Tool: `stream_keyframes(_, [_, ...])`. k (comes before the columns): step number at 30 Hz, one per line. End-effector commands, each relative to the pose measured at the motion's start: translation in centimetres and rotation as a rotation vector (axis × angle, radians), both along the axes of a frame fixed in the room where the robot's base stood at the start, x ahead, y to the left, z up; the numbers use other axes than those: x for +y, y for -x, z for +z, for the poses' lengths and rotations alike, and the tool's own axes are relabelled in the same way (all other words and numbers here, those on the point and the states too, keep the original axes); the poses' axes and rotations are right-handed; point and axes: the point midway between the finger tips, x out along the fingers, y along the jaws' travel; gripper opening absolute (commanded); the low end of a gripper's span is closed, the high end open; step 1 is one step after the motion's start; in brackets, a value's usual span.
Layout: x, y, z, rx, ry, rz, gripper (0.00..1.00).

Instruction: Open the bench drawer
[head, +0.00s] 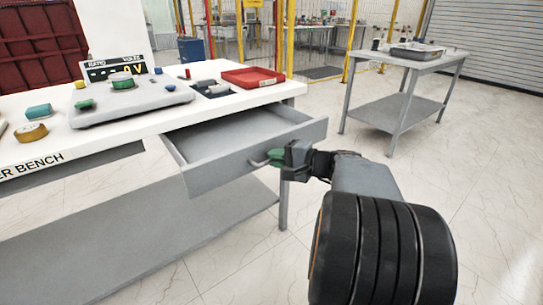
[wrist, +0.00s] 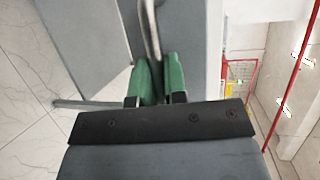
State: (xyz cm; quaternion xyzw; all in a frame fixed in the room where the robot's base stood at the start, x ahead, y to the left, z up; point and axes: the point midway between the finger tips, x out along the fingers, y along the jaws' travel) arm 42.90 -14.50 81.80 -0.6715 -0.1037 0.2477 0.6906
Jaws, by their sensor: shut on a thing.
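The grey bench drawer (head: 235,160) is pulled out from under the white bench top (head: 130,112) and looks empty inside. Its front panel faces my arm. A thin metal handle (head: 258,163) sits on that front. My gripper (head: 275,156) has green fingers and is at the handle, shut on it. In the wrist view the handle (wrist: 150,35) runs down between the green fingertips of my gripper (wrist: 157,78). The lower part of the handle is hidden between the fingers.
A red tray (head: 252,77), a grey test device (head: 130,100) and several small parts lie on the bench. A lower shelf (head: 130,225) is under it. A second grey table (head: 400,60) stands back right. The floor between is clear.

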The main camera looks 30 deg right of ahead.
Motion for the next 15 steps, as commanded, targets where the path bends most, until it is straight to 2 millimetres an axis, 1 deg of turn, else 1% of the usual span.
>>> stream_keyframes(9, [0.1, 0.05, 0.0, 0.001, 0.0, 0.004, 0.0])
stream_keyframes(10, [0.11, 0.04, -0.01, 0.0, -0.001, 0.004, 0.14])
stream_keyframes(12, [0.11, 0.03, -0.01, 0.0, -0.001, 0.004, 0.21])
stream_keyframes(15, [0.1, 0.01, 0.0, 0.0, -0.001, 0.003, 0.22])
